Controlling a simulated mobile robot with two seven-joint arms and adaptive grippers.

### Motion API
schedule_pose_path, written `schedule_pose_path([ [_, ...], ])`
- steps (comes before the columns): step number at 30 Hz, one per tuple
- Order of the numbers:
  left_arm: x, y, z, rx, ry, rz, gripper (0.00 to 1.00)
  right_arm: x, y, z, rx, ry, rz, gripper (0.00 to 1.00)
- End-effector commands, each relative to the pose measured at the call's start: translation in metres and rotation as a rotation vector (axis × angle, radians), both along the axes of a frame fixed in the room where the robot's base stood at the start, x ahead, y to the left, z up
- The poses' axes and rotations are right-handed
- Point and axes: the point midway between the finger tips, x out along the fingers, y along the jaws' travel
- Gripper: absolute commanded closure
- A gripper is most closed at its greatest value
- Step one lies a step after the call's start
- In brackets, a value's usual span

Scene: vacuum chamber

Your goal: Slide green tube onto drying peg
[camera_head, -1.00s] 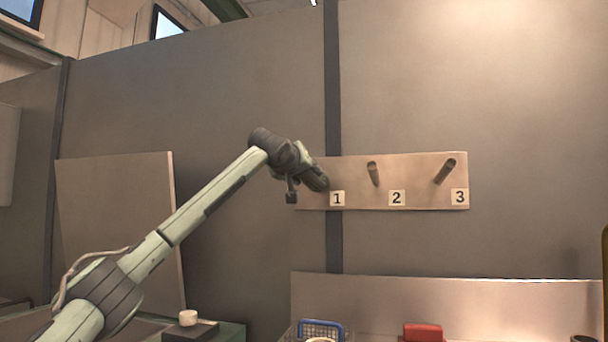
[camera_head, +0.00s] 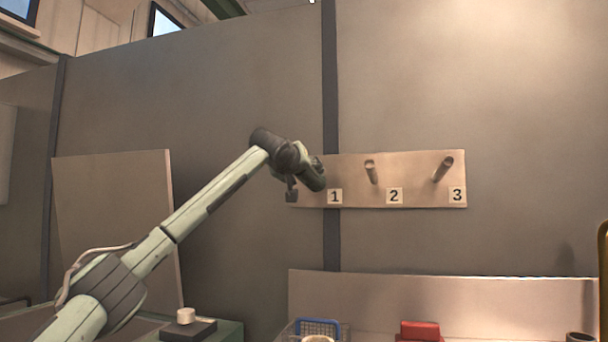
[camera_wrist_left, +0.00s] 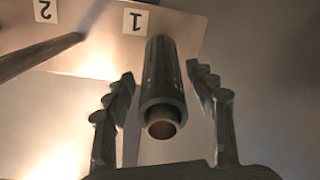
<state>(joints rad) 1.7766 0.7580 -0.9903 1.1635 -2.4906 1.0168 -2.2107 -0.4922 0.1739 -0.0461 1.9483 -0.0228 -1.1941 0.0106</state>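The peg board (camera_head: 420,193) on the wall carries slanted wooden pegs over labels 1, 2 and 3. Peg 2 (camera_head: 371,172) and peg 3 (camera_head: 442,169) are bare. My left gripper (camera_head: 318,172) is in front of the peg 1 position and hides most of it. In the left wrist view, the dark green tube (camera_wrist_left: 163,75) is beside label 1, with a brownish round end, apparently peg 1 (camera_wrist_left: 162,128), inside its bore. The left gripper's fingers (camera_wrist_left: 160,92) stand open on both sides of the tube, with gaps. My right gripper is out of view.
Below the board are a blue-rimmed wire basket (camera_head: 318,327), a red block (camera_head: 420,330) and a low metal back panel (camera_head: 450,300). A white knob-like piece (camera_head: 186,316) sits on a dark block at left. A brass-coloured curved object (camera_head: 603,265) stands at the right edge.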

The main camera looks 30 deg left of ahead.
Motion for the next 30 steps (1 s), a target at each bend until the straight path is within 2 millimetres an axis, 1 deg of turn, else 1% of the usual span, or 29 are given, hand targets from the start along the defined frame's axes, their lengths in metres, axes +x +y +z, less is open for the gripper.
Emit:
schedule_pose_path([
  [10, -0.001, 0.0, 0.0, 0.0, 0.0, 0.0, 0.35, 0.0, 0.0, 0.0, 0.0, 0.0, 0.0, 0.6],
  [14, -0.011, -0.002, 0.002, 0.0, -0.003, -0.001, 0.35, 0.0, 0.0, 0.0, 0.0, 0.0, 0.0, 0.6],
  [17, -0.028, -0.006, 0.004, 0.003, -0.003, -0.001, 0.35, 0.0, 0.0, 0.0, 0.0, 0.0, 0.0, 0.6],
  [24, -0.078, -0.019, 0.011, 0.002, -0.004, -0.002, 0.35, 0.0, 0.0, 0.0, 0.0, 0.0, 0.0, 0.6],
  [27, -0.095, -0.023, 0.012, 0.002, -0.003, -0.001, 0.35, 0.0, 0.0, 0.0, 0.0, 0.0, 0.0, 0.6],
  [30, -0.107, -0.025, 0.014, 0.001, -0.002, 0.001, 0.35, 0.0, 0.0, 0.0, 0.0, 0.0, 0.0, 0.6],
])
